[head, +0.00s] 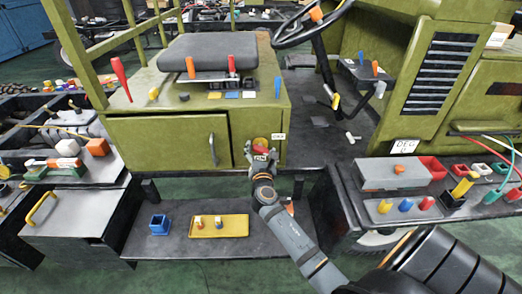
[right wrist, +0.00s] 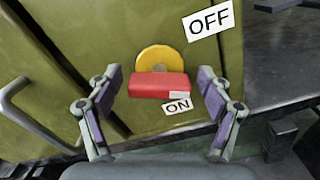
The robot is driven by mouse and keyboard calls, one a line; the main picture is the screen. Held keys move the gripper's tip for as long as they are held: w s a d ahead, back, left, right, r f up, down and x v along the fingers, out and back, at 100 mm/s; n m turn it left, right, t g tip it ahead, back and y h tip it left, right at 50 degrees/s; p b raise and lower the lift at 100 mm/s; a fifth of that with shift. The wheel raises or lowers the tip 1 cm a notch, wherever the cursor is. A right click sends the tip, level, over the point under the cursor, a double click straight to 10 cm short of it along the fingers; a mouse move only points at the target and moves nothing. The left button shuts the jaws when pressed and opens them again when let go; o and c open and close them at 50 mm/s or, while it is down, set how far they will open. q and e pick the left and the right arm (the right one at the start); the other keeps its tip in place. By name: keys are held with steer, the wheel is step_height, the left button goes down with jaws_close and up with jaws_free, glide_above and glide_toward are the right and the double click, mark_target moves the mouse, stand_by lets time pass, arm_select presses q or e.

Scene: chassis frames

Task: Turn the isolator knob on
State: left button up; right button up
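The isolator knob is a red bar handle (right wrist: 160,85) on a yellow round disc (right wrist: 157,57), on the front of the olive green cabinet. An OFF label (right wrist: 208,19) is above right of it and an ON label (right wrist: 177,106) just below it. The bar lies nearly level in the right wrist view, with a pale mark at its right end close to the ON label. My right gripper (head: 261,158) is open in front of the knob. Its fingers (right wrist: 159,88) stand either side of the bar with visible gaps. My left gripper is not clearly seen.
A cabinet door handle (head: 212,149) sticks out left of the knob. Below are a low dark shelf with a yellow tray (head: 218,227) and a blue bin (head: 159,225). A steering wheel (head: 312,20) and a bench with a red box (head: 433,167) are to the right.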

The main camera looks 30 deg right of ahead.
steer(key=c, duration=1)
steer(key=shift+m, duration=0.3)
steer(key=shift+f+m+b, duration=0.15)
steer(key=shift+m+b, duration=0.5)
steer(key=shift+m, duration=0.25)
steer(key=m+b, duration=0.2)
steer(key=m, duration=0.2)
steer(key=shift+f+m, duration=0.1)
steer(key=shift+m, duration=0.2)
steer(key=m+b, duration=0.2)
steer(key=m, duration=0.1)
steer(key=shift+m+b, duration=0.85)
steer(key=shift+m, duration=0.75)
